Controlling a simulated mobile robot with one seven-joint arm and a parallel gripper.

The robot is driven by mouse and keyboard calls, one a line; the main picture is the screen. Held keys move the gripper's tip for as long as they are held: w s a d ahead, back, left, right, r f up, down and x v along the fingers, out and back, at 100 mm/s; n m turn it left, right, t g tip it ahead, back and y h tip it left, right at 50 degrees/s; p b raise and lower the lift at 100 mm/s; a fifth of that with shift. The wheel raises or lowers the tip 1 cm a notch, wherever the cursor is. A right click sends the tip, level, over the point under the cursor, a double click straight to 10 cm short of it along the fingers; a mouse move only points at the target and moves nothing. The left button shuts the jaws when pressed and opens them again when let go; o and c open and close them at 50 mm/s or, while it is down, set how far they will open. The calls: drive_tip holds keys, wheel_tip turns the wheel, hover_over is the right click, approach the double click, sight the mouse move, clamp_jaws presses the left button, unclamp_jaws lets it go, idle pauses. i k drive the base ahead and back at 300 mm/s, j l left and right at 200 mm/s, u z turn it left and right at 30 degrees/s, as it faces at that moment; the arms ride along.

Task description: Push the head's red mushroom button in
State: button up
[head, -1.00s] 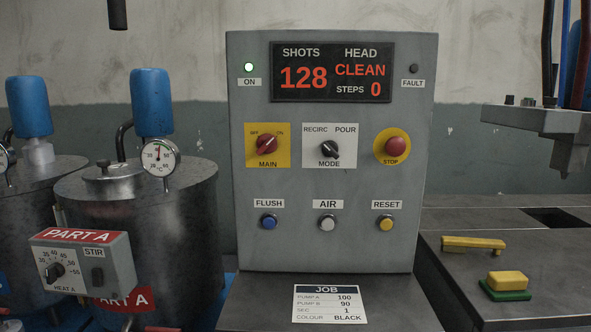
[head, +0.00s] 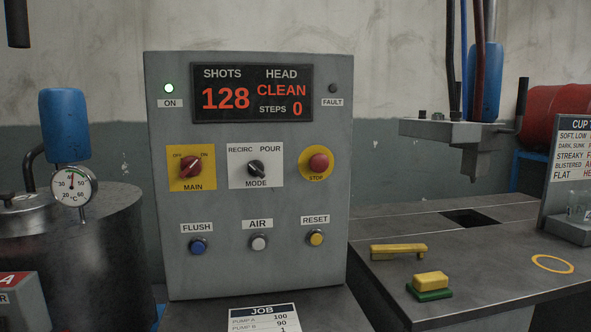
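The grey pouring head (head: 462,132) hangs at the right, with a blue cylinder (head: 486,82) and dark hoses above it. Small dark knobs (head: 422,115) sit on its top, and a dark handle (head: 521,104) stands at its right end. I cannot make out a red mushroom button on this head. A red mushroom button marked STOP (head: 319,163) on a yellow plate shows on the grey control panel (head: 165,270). The panel display (head: 252,93) reads HEAD CLEAN, STEPS 0. My gripper is not in view.
A dark table (head: 385,290) with a square opening (head: 472,218) lies below the head. On it are a yellow bar (head: 398,250), a yellow block (head: 431,279) on a green base and a yellow ring (head: 552,264).

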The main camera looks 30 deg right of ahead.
sight(319, 163)
drive_tip(key=z, duration=1.6)
drive_tip(key=i+l, duration=0.4)
